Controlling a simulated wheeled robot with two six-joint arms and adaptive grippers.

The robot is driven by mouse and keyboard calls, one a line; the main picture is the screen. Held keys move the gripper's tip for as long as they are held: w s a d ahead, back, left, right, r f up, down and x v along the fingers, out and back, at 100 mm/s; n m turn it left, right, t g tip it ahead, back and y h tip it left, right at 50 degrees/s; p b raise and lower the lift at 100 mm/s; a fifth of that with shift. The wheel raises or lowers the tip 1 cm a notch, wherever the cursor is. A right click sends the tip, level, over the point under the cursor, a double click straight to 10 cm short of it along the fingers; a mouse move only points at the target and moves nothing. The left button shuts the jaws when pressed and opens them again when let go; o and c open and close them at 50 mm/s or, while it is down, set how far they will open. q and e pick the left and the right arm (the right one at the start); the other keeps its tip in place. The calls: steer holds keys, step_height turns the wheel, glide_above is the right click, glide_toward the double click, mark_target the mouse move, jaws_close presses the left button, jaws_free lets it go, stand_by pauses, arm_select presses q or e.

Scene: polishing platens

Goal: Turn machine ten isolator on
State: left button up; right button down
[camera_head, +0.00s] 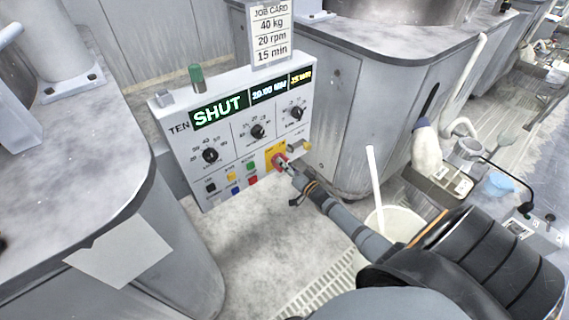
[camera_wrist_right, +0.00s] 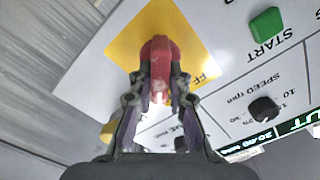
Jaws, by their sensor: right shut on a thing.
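The control panel (camera_head: 221,150) labelled TEN stands between the machines, its display reading SHUT. Its isolator is a red handle (camera_wrist_right: 158,62) on a yellow plate (camera_wrist_right: 190,38), at the lower right of the panel. The red handle also shows in the head view (camera_head: 279,161), partly hidden by the gripper. My right gripper (camera_head: 287,168) reaches the handle from the lower right. In the right wrist view its two fingers (camera_wrist_right: 160,92) are shut on the red handle, one on each side. The letters FF show on the plate's edge. My left gripper is in neither view.
The panel also carries several black knobs (camera_head: 257,131), coloured buttons (camera_head: 232,177) and a green lamp (camera_head: 196,76). A job card (camera_head: 271,33) stands above it. A white bucket (camera_head: 398,224) is on the floor behind my right arm. Grey machines flank the panel.

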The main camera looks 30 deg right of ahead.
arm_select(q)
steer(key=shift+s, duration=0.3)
arm_select(e)
steer(key=shift+f+m, duration=0.1)
steer(key=shift+m, duration=0.3)
steer(key=c, duration=1.3)
jaws_free()
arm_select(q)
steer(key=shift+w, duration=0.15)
arm_select(e)
steer(key=s, duration=0.8)
steer(key=s+d, duration=0.1)
steer(key=s, duration=0.3)
